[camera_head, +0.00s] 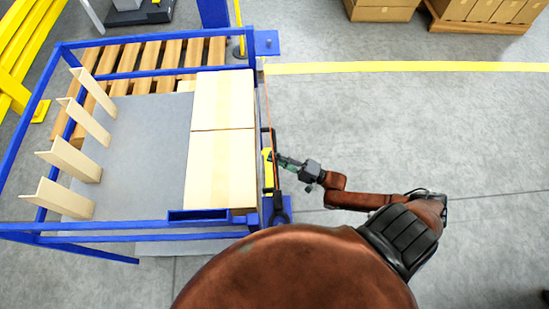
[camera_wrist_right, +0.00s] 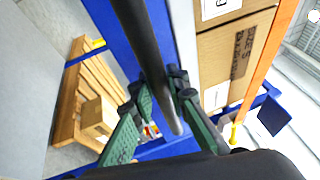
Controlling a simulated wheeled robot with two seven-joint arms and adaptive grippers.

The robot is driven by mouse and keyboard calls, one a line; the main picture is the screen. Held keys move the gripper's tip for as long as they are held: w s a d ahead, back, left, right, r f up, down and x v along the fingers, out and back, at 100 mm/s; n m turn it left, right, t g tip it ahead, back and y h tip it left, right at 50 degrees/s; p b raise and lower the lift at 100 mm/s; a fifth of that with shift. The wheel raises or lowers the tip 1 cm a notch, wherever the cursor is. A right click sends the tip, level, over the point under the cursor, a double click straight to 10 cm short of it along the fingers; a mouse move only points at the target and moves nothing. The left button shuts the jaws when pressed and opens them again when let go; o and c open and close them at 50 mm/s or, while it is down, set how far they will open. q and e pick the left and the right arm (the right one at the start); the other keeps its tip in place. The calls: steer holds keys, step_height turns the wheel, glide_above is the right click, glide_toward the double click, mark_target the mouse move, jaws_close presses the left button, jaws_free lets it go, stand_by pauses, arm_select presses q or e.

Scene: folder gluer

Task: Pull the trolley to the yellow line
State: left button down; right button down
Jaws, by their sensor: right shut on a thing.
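The trolley appears in the head view as a blue frame (camera_head: 145,224) at the left, with cardboard boxes (camera_head: 222,101) stacked at its right side. A black upright handle bar stands at its right edge; the bar (camera_wrist_right: 146,45) also crosses the right wrist view. My right gripper (camera_head: 277,160) is at this bar, and its green fingers (camera_wrist_right: 165,100) are shut around it in the wrist view. The yellow line (camera_head: 410,67) runs across the floor at the upper right, beyond my right arm. My left gripper is not in view.
Grey floor (camera_head: 480,135) at the right is clear up to the yellow line. Cardboard boxes on a pallet (camera_head: 485,24) stand beyond the line. A wooden pallet (camera_head: 155,55) shows behind the blue frame, and yellow rails (camera_head: 22,45) stand at the far left.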

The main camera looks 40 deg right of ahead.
steer(key=c, duration=1.8)
jaws_free()
steer(key=shift+c, duration=0.2)
steer(key=v, duration=1.2)
steer(key=shift+a+f, duration=0.1)
steer(key=shift+a, duration=0.05)
